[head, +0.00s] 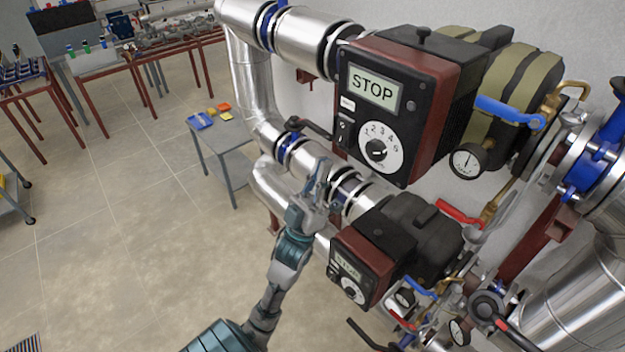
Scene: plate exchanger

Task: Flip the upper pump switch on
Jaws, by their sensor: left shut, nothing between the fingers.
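The upper pump (398,108) is a dark red and black box with a display reading STOP and a white numbered dial (378,149). Its small black switch (344,132) sits on the front panel, left of the dial and below a small white label. My left gripper (323,172) is shut and empty, below and left of the switch and apart from it, in front of the silver pipes. The lower pump (362,266), a smaller-looking similar box, is below right of the gripper; its display also seems to read STOP. My right gripper is not in view.
Silver pipes (300,40) run left of both pumps. A blue-handled valve (508,110), a red lever (458,213) and gauges crowd the right. A small grey table (223,140) with coloured trays stands behind left.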

